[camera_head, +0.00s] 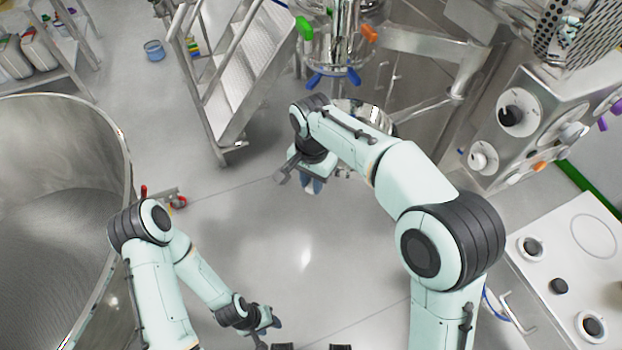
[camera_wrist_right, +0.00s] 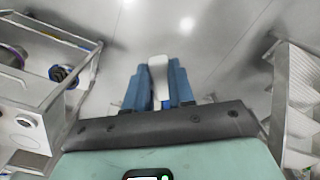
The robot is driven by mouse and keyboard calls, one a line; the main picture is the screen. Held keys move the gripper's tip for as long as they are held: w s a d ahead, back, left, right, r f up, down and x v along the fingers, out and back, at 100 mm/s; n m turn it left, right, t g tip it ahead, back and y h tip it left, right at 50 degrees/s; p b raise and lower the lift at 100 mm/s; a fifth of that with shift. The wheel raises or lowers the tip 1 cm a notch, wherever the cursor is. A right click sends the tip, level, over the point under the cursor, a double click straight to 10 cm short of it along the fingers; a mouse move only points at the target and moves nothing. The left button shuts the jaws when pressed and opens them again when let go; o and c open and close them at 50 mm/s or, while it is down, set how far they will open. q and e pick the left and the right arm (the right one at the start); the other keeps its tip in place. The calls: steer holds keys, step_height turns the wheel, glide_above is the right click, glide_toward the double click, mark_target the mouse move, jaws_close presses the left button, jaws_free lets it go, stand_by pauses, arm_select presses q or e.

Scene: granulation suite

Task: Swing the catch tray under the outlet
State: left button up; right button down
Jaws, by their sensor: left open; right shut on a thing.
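My right gripper (camera_head: 313,186) reaches to the middle of the head view, below the steel column. In the right wrist view its blue fingers (camera_wrist_right: 159,88) are shut on a pale, rounded handle (camera_wrist_right: 158,68). What the handle joins is hidden. A shiny round steel dish (camera_head: 375,114), which looks like the catch tray, shows partly behind my right forearm. The steel outlet assembly (camera_head: 338,45), with blue, green and orange handles, stands just above it in the picture. I cannot tell whether the dish is directly under the outlet. My left gripper (camera_head: 266,330) is open and empty, low in the view.
A large steel drum (camera_head: 125,160) fills the left side. Steel steps (camera_head: 235,85) stand behind, left of the outlet. A control box with knobs (camera_head: 535,120) and a white panel (camera_head: 570,260) stand at the right. The floor in the middle is clear.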

steer(key=shift+w, duration=0.15)
steer(key=c, duration=1)
jaws_free()
steer(key=shift+o, duration=0.2)
arm_select(q)
steer(key=w+r+p, duration=0.2)
steer(key=w+r, duration=0.1)
steer(key=shift+w+r+p, duration=0.2)
steer(key=shift+w+p, duration=0.1)
arm_select(e)
step_height(320, 180, up, 13)
steer(key=shift+r, duration=0.2)
